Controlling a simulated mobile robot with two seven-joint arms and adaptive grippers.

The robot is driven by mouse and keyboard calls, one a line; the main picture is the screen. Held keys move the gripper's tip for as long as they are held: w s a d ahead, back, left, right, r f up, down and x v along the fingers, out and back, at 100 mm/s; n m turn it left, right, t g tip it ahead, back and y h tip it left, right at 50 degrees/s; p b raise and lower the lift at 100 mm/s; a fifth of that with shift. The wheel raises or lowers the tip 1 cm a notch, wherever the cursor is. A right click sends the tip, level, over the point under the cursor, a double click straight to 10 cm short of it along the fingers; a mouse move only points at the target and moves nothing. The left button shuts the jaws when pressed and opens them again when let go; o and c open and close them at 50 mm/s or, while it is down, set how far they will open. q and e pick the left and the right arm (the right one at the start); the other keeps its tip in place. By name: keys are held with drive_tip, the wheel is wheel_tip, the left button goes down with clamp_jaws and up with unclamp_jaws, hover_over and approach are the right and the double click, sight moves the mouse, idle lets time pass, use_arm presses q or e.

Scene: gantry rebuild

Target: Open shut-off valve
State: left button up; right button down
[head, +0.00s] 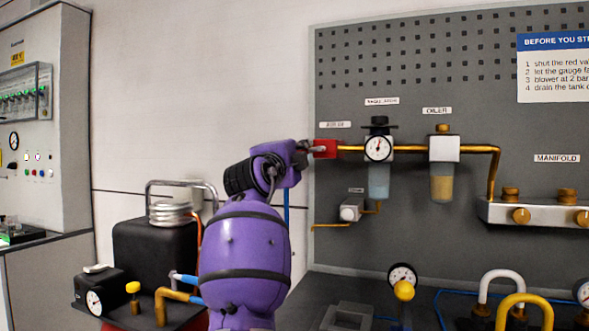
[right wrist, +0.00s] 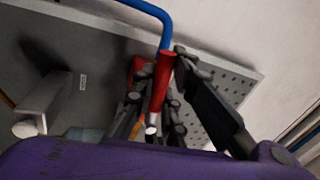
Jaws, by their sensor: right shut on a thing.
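The shut-off valve shows in the head view as a red block (head: 329,148) on the grey panel, at the left end of a brass pipe. My right gripper (head: 306,151) reaches it from the left, on my purple arm. In the right wrist view a red lever (right wrist: 160,92) with a pale tip lies between the dark fingers of my right gripper (right wrist: 158,103), which is shut on it. Another red part, the valve body (right wrist: 137,68), shows behind the lever, partly hidden by a finger. The lever's exact angle to the pipe is hard to tell. My left gripper is not in view.
Right of the valve are a regulator with a gauge (head: 379,149), an oiler (head: 442,165) and a manifold (head: 540,213). A blue hose (right wrist: 150,10) meets the valve. A black tank (head: 150,255) stands at lower left. A gauge (head: 402,275) stands below the panel.

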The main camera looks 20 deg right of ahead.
drive_tip(key=shift+a+m+b, duration=0.1)
drive_tip(key=shift+m+b, duration=0.2)
drive_tip(key=shift+m, duration=0.3)
drive_tip(key=shift+r+m+h, duration=0.3)
drive_tip(key=shift+m, duration=0.1)
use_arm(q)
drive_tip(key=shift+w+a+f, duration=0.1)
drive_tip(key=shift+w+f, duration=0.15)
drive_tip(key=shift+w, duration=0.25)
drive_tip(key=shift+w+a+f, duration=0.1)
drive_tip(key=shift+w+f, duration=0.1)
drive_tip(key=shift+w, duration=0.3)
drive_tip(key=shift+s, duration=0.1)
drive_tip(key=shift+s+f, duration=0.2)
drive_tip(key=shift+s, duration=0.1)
use_arm(e)
drive_tip(key=c, duration=1.7)
unclamp_jaws()
drive_tip(key=shift+r, duration=0.1)
drive_tip(key=shift+c, duration=0.2)
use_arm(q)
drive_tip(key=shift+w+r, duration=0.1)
use_arm(e)
drive_tip(key=v, duration=1.2)
drive_tip(key=shift+r, duration=0.15)
